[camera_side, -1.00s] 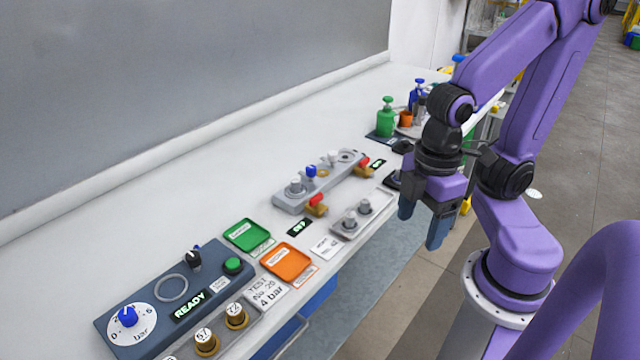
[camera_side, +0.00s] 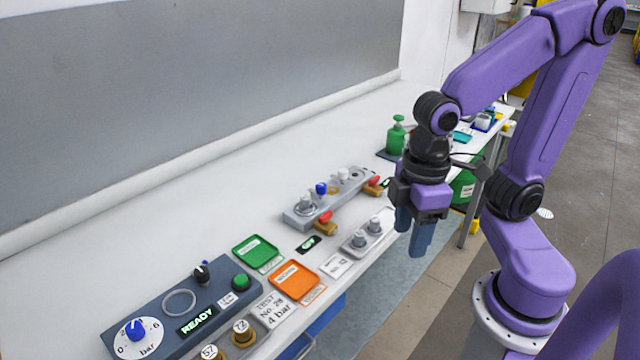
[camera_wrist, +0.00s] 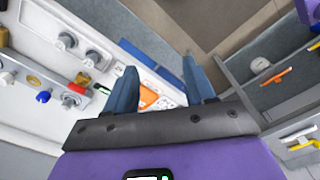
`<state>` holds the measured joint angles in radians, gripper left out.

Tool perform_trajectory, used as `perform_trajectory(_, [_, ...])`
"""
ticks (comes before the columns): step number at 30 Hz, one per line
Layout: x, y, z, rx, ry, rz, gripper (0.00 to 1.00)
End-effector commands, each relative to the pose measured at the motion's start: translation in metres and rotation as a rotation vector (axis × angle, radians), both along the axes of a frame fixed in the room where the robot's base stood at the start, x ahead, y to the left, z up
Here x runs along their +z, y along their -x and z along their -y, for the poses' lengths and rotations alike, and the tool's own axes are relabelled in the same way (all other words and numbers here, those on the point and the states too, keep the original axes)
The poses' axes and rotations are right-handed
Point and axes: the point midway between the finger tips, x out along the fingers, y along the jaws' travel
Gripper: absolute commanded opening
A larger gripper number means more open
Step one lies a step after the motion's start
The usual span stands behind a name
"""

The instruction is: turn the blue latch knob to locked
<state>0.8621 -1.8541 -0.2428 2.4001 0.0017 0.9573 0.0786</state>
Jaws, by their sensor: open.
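A blue knob (camera_side: 321,188) stands on the grey manifold block (camera_side: 296,222) in the middle of the bench; it also shows at the left of the wrist view (camera_wrist: 43,97). A second blue knob (camera_side: 135,329) sits on a white dial marked in bar on the dark control panel (camera_side: 172,345). I cannot tell which one is the latch knob, and no locked mark is legible. My gripper (camera_side: 411,240) is open and empty, pointing down beyond the bench's front edge, right of the manifold. Its two blue fingers (camera_wrist: 160,68) are apart in the wrist view.
Brass valves with red handles (camera_side: 326,218) stick out from the manifold's front. A grey two-knob block (camera_side: 366,238), a green tray (camera_side: 255,251) and an orange tray (camera_side: 295,279) lie in front. A green bottle (camera_side: 396,137) stands behind. The bench's rear strip is clear.

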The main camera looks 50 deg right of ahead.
Motion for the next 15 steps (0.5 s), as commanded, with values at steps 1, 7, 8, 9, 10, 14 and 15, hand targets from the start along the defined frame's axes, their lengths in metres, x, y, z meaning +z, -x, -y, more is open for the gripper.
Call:
perform_trajectory(1, [0.005, -0.017, -0.005, -0.083, 0.0, 0.0, 0.54])
perform_trajectory(7, [0.026, -0.084, -0.01, -0.422, 0.002, -0.007, 0.54])
perform_trajectory(8, [0.028, -0.094, -0.01, -0.473, 0.003, -0.008, 0.54])
perform_trajectory(9, [0.032, -0.108, -0.008, -0.541, 0.004, -0.01, 0.54])
perform_trajectory(10, [0.034, -0.118, -0.007, -0.592, 0.004, -0.01, 0.54])
perform_trajectory(14, [0.045, -0.162, 0.005, -0.811, 0.004, -0.014, 0.54])
perform_trajectory(15, [0.048, -0.175, 0.011, -0.878, 0.004, -0.016, 0.54])
